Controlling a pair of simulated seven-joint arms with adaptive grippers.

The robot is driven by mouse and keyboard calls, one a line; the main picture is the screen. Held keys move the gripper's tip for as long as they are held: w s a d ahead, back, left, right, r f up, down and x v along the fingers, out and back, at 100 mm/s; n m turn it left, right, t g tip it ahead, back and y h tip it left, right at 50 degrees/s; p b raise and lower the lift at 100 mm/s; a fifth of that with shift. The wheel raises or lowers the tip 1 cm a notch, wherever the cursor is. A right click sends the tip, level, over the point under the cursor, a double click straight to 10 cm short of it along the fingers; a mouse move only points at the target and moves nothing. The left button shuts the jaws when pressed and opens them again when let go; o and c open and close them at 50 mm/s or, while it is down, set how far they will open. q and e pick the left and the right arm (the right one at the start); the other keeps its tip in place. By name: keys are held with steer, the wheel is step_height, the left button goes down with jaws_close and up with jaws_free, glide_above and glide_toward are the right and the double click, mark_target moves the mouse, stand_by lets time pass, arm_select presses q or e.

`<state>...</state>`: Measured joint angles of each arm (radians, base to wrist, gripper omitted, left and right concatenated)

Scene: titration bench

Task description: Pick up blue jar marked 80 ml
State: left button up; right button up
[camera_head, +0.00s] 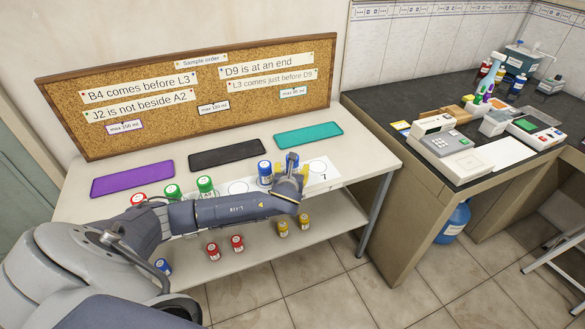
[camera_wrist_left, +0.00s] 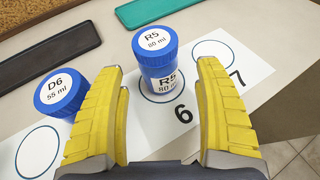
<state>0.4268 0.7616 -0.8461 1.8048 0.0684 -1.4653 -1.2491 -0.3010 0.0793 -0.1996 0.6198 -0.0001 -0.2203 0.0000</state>
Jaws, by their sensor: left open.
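The blue jar marked R5 80 ml (camera_wrist_left: 160,62) stands upright on the circle numbered 6 of the white strip. In the head view this jar (camera_head: 292,158) is partly hidden by my gripper. My left gripper (camera_wrist_left: 160,72) is open, with its yellow fingers apart and the R5 jar between and just beyond their tips; nothing is held. The gripper (camera_head: 291,172) also shows at the end of my left arm in the head view. A second blue jar, D6 55 ml (camera_wrist_left: 62,92), stands to the left, close to the left finger; it also shows in the head view (camera_head: 264,172).
Green jars (camera_head: 205,186) and a red jar (camera_head: 138,200) stand further left. Purple (camera_head: 132,179), black (camera_head: 227,154) and teal (camera_head: 308,134) trays lie behind. Circle 7 (camera_wrist_left: 214,50) is empty. Red (camera_head: 213,251), yellow (camera_head: 283,229) and blue (camera_head: 163,267) jars stand on the lower shelf.

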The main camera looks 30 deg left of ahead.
arm_select(q)
steer(key=shift+x, duration=1.9)
steer(key=shift+a, duration=0.1)
steer(key=c, duration=1.3)
steer(key=shift+r, duration=0.1)
